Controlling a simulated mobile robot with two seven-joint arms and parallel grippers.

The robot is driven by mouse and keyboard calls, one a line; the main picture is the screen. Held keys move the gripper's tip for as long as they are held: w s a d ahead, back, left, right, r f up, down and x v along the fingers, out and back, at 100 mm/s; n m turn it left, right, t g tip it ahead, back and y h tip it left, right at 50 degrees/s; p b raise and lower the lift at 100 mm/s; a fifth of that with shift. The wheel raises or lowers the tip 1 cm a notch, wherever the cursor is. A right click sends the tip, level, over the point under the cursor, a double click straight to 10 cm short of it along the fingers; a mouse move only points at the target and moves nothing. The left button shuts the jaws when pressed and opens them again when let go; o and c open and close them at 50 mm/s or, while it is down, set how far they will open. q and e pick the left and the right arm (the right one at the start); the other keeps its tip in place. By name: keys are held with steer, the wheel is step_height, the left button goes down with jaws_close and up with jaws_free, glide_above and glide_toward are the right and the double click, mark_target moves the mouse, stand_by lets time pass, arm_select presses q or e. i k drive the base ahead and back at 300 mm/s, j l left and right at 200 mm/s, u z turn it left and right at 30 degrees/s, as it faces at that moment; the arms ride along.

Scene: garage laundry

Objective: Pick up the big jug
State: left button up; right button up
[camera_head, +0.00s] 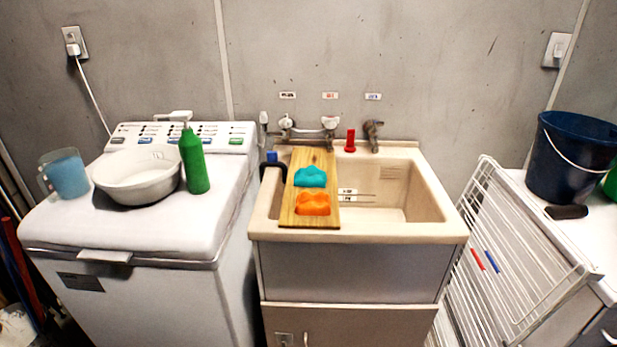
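A big jug (67,173), translucent with a blue tint, stands upright on the left end of the white washing machine's top (150,228). Its handle (43,180) is on its left side. A white bowl (137,178) stands just to its right. Neither of my grippers is in the head view, and nothing is seen touching the jug.
A green pump bottle (193,160) stands right of the bowl. A sink (420,228) holds a wooden board (301,160) with blue and orange pieces on it. A white drying rack (515,270) leans at the right, by a dark blue bucket (570,160). The washer's front top is clear.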

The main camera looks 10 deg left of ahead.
mark_target(64, 168)
steer(key=u, duration=1.7)
